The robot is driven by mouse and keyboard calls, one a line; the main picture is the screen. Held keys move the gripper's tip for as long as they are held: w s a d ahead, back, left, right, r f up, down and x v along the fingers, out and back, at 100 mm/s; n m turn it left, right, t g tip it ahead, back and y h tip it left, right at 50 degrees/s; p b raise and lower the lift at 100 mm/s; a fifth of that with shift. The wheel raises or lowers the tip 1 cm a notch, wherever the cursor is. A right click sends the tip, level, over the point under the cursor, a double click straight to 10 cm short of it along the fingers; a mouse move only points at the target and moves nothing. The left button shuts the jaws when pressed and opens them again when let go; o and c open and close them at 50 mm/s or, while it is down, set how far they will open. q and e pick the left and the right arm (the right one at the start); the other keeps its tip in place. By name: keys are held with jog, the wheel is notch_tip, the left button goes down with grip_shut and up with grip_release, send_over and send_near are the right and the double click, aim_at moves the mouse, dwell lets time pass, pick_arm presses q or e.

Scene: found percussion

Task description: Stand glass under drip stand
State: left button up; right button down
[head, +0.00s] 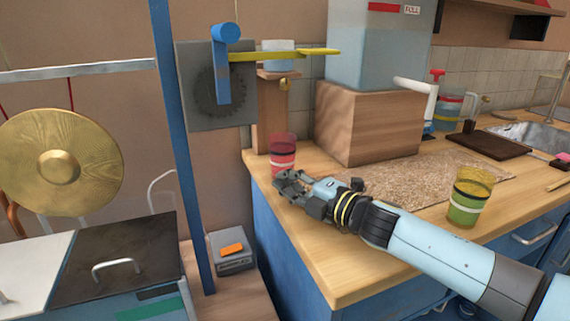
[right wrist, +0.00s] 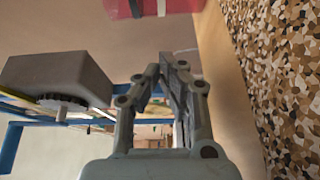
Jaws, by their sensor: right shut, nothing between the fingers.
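A pink-red glass (head: 283,158) with pale bands stands upright at the counter's left back corner. It is at the foot of the narrow wooden drip stand (head: 270,108), below its small brass spout (head: 284,85). A clear pale vessel (head: 279,57) sits on top of the stand. My right gripper (head: 283,180) is shut and empty, just in front of the glass. In the right wrist view, a red banded surface (right wrist: 135,8), seemingly this glass, shows beyond the fingertips (right wrist: 167,62), apart from them. A yellow-green glass (head: 470,207) stands at the counter's right front.
A wooden block (head: 366,124) bearing a large grey-blue tank (head: 375,50) stands behind my right arm. A speckled mat (head: 405,180) lies on the counter (head: 330,268). A blue post (head: 180,150) and a gong (head: 60,163) are at left. The counter's left front is clear.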

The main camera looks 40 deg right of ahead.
aim_at(292, 161)
jog(key=w, duration=0.1)
jog(key=w+d, duration=0.1)
jog(key=w, duration=0.1)
jog(key=shift+w+d+f, duration=0.1)
jog(key=shift+d, duration=0.25)
jog(key=shift+w+d, duration=0.2)
jog(key=shift+w, duration=0.05)
jog(key=shift+w, duration=0.1)
jog(key=w+d, duration=0.1)
jog(key=w, duration=0.1)
jog(key=w+d+b, duration=0.1)
jog(key=w, duration=0.1)
jog(key=w+d+b, duration=0.1)
jog(key=w+d, duration=0.1)
jog(key=shift+s+a, duration=0.1)
